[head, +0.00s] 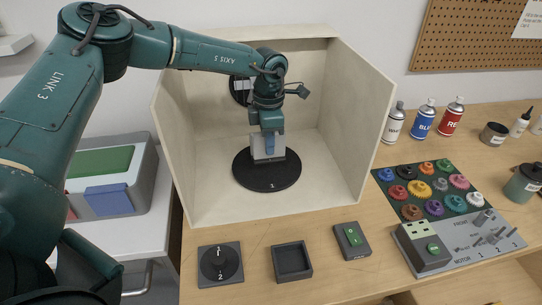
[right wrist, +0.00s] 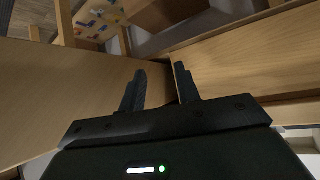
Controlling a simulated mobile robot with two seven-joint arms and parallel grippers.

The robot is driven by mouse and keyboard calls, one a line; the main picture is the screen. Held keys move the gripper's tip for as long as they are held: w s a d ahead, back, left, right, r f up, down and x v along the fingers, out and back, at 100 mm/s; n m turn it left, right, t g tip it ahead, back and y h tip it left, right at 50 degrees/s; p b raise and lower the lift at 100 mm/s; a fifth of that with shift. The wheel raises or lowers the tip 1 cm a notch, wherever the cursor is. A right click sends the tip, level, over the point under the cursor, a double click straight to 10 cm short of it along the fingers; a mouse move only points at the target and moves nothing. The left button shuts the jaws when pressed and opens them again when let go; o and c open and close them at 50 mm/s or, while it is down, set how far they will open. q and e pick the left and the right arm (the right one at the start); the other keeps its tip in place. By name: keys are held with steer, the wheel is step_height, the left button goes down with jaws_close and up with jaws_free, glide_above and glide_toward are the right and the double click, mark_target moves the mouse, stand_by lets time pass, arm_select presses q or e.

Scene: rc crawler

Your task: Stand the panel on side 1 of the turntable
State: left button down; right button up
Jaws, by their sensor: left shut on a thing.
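The black round turntable (head: 254,178) lies on the floor of an open pale booth, its mark 1 at the front edge. My left gripper (head: 268,142) reaches in from the left and points down over the turntable's middle.
The pale booth walls (head: 361,125) stand close around my left arm. A grey bin (head: 140,180) with green and blue pieces stands at left. Paint bottles (head: 423,120) and gears stand at right.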

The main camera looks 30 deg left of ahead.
mark_target(269, 158)
arm_select(q)
step_height(269, 158, down, 5)
steer(key=shift+r+p, duration=0.15)
steer(key=shift+p, duration=0.25)
steer(key=shift+f, duration=0.3)
steer(key=shift+f, duration=0.1)
steer(key=c, duration=1.4)
jaws_free()
